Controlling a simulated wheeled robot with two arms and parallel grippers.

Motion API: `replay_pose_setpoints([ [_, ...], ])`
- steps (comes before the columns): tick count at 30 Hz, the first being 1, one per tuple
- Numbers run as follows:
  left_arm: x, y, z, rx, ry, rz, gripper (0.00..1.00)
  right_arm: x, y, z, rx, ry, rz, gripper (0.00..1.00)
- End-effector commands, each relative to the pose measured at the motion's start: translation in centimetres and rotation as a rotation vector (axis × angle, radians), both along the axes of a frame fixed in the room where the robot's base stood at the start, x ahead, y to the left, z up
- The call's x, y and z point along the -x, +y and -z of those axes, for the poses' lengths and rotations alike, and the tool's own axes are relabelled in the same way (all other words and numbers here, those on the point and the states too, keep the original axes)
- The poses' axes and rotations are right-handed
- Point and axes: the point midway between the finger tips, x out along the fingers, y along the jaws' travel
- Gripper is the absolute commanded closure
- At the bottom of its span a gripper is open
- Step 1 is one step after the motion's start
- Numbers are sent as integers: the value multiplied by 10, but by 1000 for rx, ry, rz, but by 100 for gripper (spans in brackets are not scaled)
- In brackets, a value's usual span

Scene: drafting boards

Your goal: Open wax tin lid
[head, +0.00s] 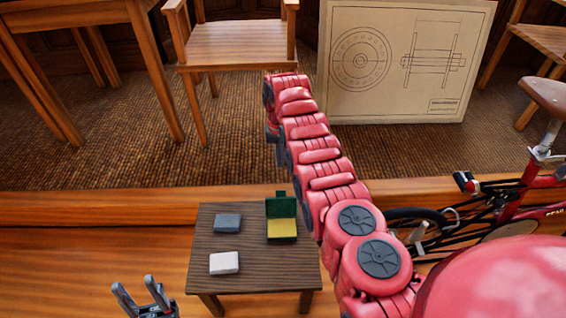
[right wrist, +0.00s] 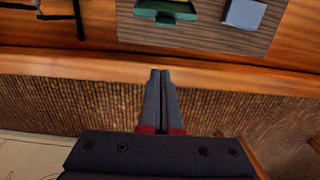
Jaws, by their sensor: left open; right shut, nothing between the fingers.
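The wax tin is a small green box with a yellow inside (head: 282,229), standing on the small dark wooden table. Its green lid (head: 280,206) stands raised at the tin's far side, so the tin is open. In the right wrist view the green lid (right wrist: 166,10) shows at the top edge, and the tin is partly cut off. My right gripper (right wrist: 160,72) is shut and empty, apart from the lid and beyond the table's far edge. In the head view its fingers are mostly hidden by my red arm. My left gripper (head: 134,284) is open and empty, left of the table.
A blue-grey block (head: 228,222) and a whitish block (head: 224,263) lie on the small table (head: 262,274), left of the tin. Behind are a wooden step (head: 110,208), a chair (head: 236,43) and a drawing board (head: 400,85). A red bicycle (head: 505,205) stands at right.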

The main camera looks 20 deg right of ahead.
Motion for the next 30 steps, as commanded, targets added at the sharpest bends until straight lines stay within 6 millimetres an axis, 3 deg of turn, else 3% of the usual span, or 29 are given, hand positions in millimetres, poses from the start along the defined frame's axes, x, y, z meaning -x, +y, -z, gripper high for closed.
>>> replay_pose_setpoints([
  [5,0,0,0,0,0,0,50,4,1,35,-1,7,0,100],
  [14,0,0,35,0,0,0,50,5,1,90,-1,2,0,100],
  [16,0,0,12,0,1,0,50,6,2,76,-1,2,0,100],
  [30,0,0,-68,0,0,0,50,24,7,65,0,2,-1,100],
])
